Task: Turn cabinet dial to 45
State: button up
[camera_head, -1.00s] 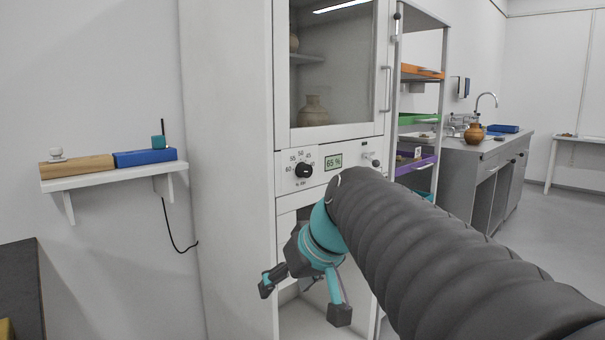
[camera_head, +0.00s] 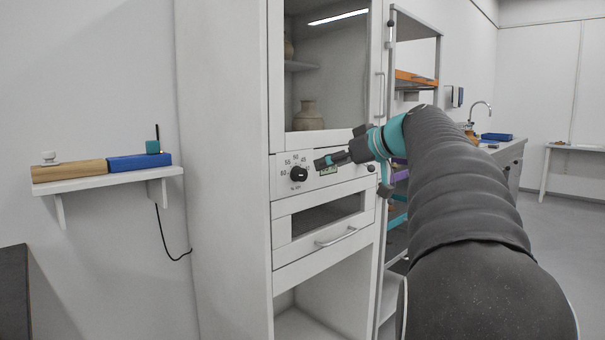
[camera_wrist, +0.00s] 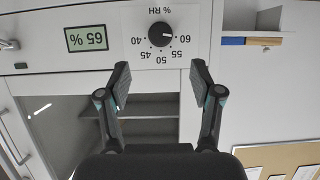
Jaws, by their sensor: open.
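The black round cabinet dial (camera_head: 299,174) sits on the white front panel, with numbers around it. In the wrist view the dial (camera_wrist: 160,34) appears upside down, with 40 to 60 printed around it and its mark seemingly toward the 60 side. The green display (camera_wrist: 86,38) beside it reads 65 %. My gripper (camera_head: 352,176) is to the right of the dial in the head view, partly covering the display. In the wrist view my gripper (camera_wrist: 161,75) is open and empty, its fingers spread either side of the dial's line, apart from the dial.
A drawer with a bar handle (camera_head: 337,237) is below the panel, and a glass door (camera_head: 335,75) with a vase behind it is above. A wall shelf (camera_head: 110,180) holding blocks is at left. Open shelving stands right of the cabinet, partly behind my arm.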

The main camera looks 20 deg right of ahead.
aim_at(304, 173)
jog(key=x, duration=0.9)
jog(key=shift+w+a+f, duration=0.15)
jog(key=shift+w, duration=0.15)
jog(key=c, duration=1.1)
